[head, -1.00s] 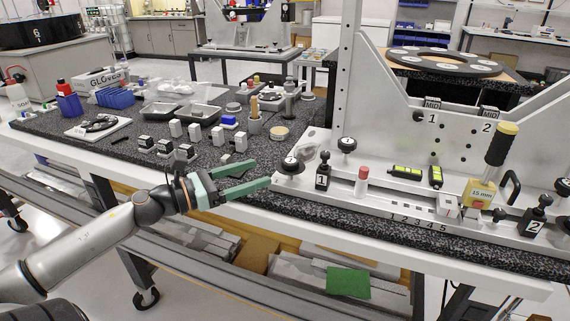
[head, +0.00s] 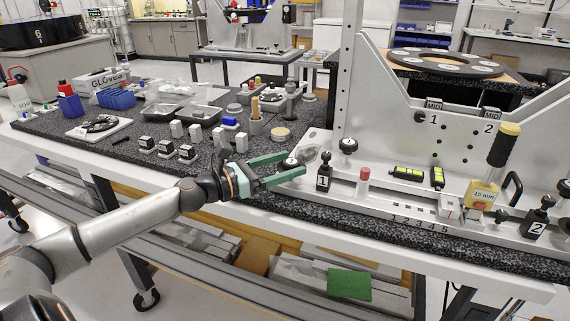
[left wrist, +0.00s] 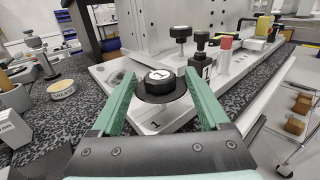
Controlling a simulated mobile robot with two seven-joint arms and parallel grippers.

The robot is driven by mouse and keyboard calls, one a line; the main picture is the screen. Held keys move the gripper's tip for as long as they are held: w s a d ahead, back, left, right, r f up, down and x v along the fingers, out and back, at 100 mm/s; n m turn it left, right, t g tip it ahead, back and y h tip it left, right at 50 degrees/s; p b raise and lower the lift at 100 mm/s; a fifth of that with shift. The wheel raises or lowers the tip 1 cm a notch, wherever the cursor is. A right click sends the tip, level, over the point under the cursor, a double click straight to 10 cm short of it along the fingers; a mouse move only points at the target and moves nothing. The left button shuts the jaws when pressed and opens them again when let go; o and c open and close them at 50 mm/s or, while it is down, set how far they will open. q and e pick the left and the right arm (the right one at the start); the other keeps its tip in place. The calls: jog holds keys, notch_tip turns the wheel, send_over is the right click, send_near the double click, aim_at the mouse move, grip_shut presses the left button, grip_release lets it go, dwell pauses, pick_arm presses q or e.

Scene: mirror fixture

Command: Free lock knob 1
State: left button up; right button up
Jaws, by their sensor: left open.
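The black round lock knob 1 (head: 289,163) sits at the left end of the pale fixture plate. The right gripper is not in view.
A second black knob (head: 348,146), a black clamp block (head: 323,172) and a red-capped post (head: 363,182) stand to the right.

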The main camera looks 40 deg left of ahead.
pick_arm(q)
grip_shut()
dwell(0.8)
